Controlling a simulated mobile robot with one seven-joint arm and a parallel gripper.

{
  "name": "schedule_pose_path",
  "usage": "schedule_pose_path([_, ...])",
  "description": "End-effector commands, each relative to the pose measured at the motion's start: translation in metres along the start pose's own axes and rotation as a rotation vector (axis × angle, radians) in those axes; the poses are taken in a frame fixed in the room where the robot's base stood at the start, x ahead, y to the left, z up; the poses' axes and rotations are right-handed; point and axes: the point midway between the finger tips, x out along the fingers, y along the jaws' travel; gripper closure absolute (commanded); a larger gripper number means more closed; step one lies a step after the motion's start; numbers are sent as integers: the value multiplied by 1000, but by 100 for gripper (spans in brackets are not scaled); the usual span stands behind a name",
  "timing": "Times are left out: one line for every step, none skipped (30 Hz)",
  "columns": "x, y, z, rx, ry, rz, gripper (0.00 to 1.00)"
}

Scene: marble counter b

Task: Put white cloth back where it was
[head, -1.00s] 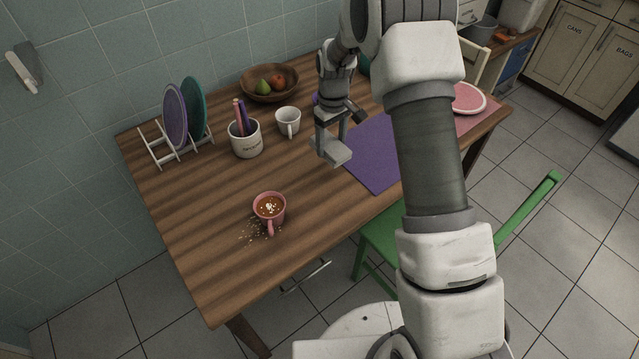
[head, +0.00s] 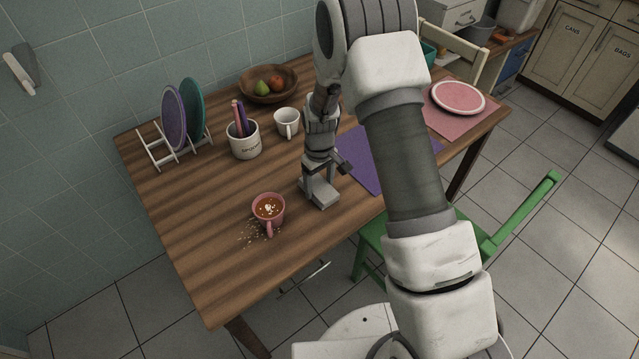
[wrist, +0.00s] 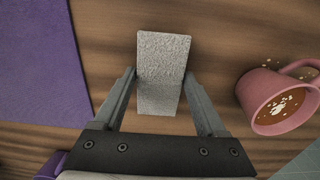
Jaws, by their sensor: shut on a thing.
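My gripper (head: 321,190) is shut on the white cloth (head: 323,199), a pale grey-white folded block. In the wrist view the cloth (wrist: 163,72) is upright in the picture between the two fingers of my gripper (wrist: 160,82), its far end sticking out past the tips. The cloth is over the front part of the wooden table, right of the pink mug (head: 268,212). I cannot tell whether it touches the tabletop. The pink mug (wrist: 277,100) of brown drink is to its right in the wrist view.
Pale crumbs (head: 250,234) lie beside the pink mug. A purple mat (head: 365,160) is right of my gripper. Behind are a white mug (head: 287,122), a utensil pot (head: 244,142), a plate rack (head: 160,155) and a fruit bowl (head: 268,92). The table's front left (head: 225,290) is clear.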

Motion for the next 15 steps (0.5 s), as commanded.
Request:
schedule_pose_path([0, 0, 0, 0, 0, 0, 71])
schedule_pose_path([0, 0, 0, 0, 0, 0, 71])
schedule_pose_path([2, 0, 0, 0, 0, 0, 71])
schedule_pose_path([3, 0, 0, 0, 0, 0, 71])
schedule_pose_path([4, 0, 0, 0, 0, 0, 71])
schedule_pose_path([3, 0, 0, 0, 0, 0, 21])
schedule_pose_path([2, 0, 0, 0, 0, 0, 15])
schedule_pose_path([2, 0, 0, 0, -1, 0, 10])
schedule_pose_path([2, 0, 0, 0, -1, 0, 3])
schedule_pose_path([2, 0, 0, 0, -1, 0, 0])
schedule_pose_path([2, 0, 0, 0, -1, 0, 0])
schedule_pose_path([2, 0, 0, 0, -1, 0, 0])
schedule_pose_path([2, 0, 0, 0, -1, 0, 0])
schedule_pose_path([2, 0, 0, 0, -1, 0, 0])
schedule_pose_path([2, 0, 0, 0, -1, 0, 0])
